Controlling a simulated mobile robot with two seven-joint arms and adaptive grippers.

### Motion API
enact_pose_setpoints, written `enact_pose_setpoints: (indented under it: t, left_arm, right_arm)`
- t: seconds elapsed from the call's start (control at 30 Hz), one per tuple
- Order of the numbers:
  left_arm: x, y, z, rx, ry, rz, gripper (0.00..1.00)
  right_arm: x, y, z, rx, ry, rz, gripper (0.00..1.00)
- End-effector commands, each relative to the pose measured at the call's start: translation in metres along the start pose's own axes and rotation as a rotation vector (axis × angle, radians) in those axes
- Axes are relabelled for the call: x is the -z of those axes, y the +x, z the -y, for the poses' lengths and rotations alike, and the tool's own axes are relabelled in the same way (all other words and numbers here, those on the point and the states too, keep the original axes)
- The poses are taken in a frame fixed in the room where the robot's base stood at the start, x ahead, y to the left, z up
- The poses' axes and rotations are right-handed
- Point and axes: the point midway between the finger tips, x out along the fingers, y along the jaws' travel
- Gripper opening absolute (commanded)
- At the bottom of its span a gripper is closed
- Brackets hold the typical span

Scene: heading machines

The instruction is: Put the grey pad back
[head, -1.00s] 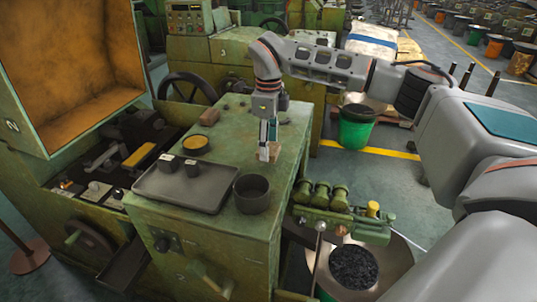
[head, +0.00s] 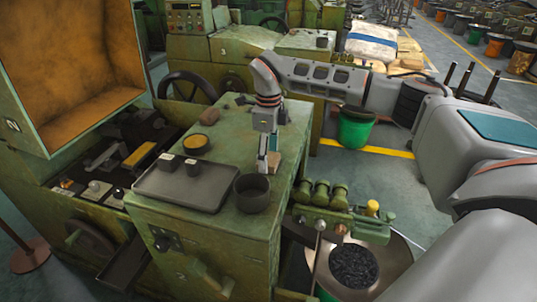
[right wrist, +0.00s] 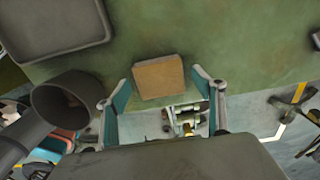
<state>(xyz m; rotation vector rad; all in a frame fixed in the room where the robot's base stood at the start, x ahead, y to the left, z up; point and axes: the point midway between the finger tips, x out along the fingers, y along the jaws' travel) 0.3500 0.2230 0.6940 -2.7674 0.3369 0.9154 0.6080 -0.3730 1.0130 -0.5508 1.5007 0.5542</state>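A tan, squarish block (right wrist: 158,76) lies on the green cabinet top (head: 225,140) near its right edge. It looks brownish rather than grey, and I cannot pick out a clearly grey pad. My right gripper (head: 268,168) points down at this spot. In the right wrist view its two fingers (right wrist: 162,100) stand apart on either side of the block, with gaps showing. In the head view the fingers partly hide the block. My left gripper is not in view.
A yellow-filled dish (head: 195,144) and a brown lump (head: 209,117) lie further back. Green valve-like fittings (head: 325,193) stick out at right.

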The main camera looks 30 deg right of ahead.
Motion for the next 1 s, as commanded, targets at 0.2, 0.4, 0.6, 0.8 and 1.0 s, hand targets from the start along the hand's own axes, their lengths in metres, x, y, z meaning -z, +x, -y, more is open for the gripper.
enact_pose_setpoints:
  t: [0.2, 0.4, 0.6, 0.8, 1.0]
  left_arm:
    - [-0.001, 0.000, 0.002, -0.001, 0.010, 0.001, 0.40]
    - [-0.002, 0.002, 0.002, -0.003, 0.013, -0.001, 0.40]
    - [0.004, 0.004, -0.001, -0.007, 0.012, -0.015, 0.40]
    - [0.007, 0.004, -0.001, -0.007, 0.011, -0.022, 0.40]
    - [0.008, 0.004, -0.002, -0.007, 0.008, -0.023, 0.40]
  right_arm:
    - [0.000, -0.003, 0.000, 0.001, 0.000, 0.001, 0.68]
    - [-0.001, -0.029, 0.001, 0.005, -0.001, 0.004, 0.68]
    - [-0.001, -0.071, 0.001, 0.004, 0.000, 0.004, 0.68]
    - [-0.001, -0.105, 0.000, 0.003, 0.000, 0.002, 0.68]
    - [0.000, -0.121, 0.000, 0.001, 0.000, 0.000, 0.68]
